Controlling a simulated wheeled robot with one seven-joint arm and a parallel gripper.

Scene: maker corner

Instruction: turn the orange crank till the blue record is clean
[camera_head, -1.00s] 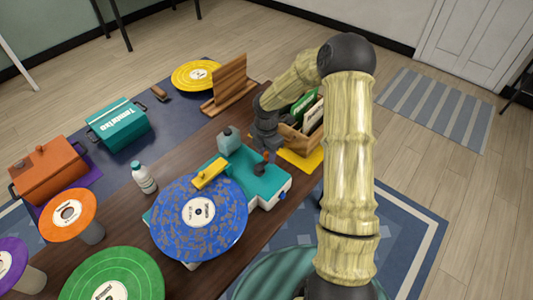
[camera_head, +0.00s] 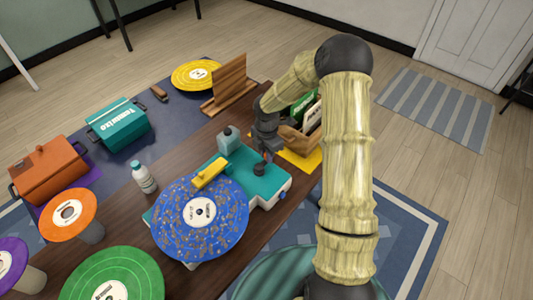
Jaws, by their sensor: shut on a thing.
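The blue record (camera_head: 228,232) lies on the teal cleaning machine (camera_head: 266,187). Brown specks are scattered over its blue surface around a white label. A yellow arm (camera_head: 211,173) reaches over the record's upper edge. The orange crank (camera_head: 264,157) shows only as a small bit by the dark hub (camera_head: 260,169) on the machine's right part. My gripper (camera_head: 267,153) points down there and is shut on the crank's handle; its fingertips are small and partly hidden.
A white bottle (camera_head: 144,178) stands left of the machine. Orange (camera_head: 55,230) and green records (camera_head: 85,278) stand at the lower left. A wooden crate of sleeves (camera_head: 299,137) is close behind my gripper. An orange box (camera_head: 48,170) and a teal box (camera_head: 119,125) are further left.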

